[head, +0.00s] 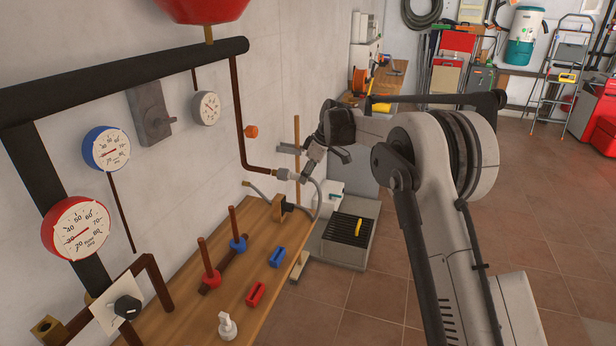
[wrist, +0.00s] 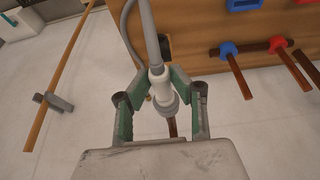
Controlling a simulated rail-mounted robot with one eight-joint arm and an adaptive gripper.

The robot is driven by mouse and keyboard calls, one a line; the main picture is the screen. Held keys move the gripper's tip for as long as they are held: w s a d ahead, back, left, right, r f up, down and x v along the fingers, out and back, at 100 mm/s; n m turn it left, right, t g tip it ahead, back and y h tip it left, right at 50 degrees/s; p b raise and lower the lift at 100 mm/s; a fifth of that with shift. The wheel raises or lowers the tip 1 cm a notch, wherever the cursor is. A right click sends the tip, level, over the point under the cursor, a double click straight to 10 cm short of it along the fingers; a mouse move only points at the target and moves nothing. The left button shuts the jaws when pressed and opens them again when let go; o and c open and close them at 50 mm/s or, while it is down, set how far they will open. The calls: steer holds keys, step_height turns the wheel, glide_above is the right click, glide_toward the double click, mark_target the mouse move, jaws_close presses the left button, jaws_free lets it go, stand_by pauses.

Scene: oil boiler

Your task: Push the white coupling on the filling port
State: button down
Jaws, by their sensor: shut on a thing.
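The white coupling (wrist: 157,84) sits at the end of a grey hose (wrist: 150,35), upright in the middle of the wrist view. My gripper (wrist: 160,80) is shut on it, with a green-lined finger on each side. A grey collar (wrist: 167,104) lies right below the coupling, and a brown pipe (wrist: 172,128) shows beyond it, in line. In the head view my gripper (head: 307,170) is at the end of the brown wall pipe (head: 259,169), where the filling port is. The fingers and fittings overlap there, so I cannot tell how far the coupling sits on the port.
The wooden bench (head: 185,312) below holds red and blue handled valves (head: 238,243), loose red (head: 256,294) and blue (head: 277,257) handles and a white fitting (head: 227,326). A wooden stick (head: 297,133) stands behind the gripper. Tiled floor to the right is open.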

steer(key=c, duration=1.4)
jaws_free()
steer(key=shift+a, duration=0.1)
steer(key=shift+c, duration=0.2)
steer(key=v, duration=1.2)
steer(key=shift+r, duration=0.1)
steer(key=p+v, duration=0.5)
steer(key=v, duration=0.4)
steer(key=shift+r, duration=0.35)
steer(key=shift+s, duration=0.15)
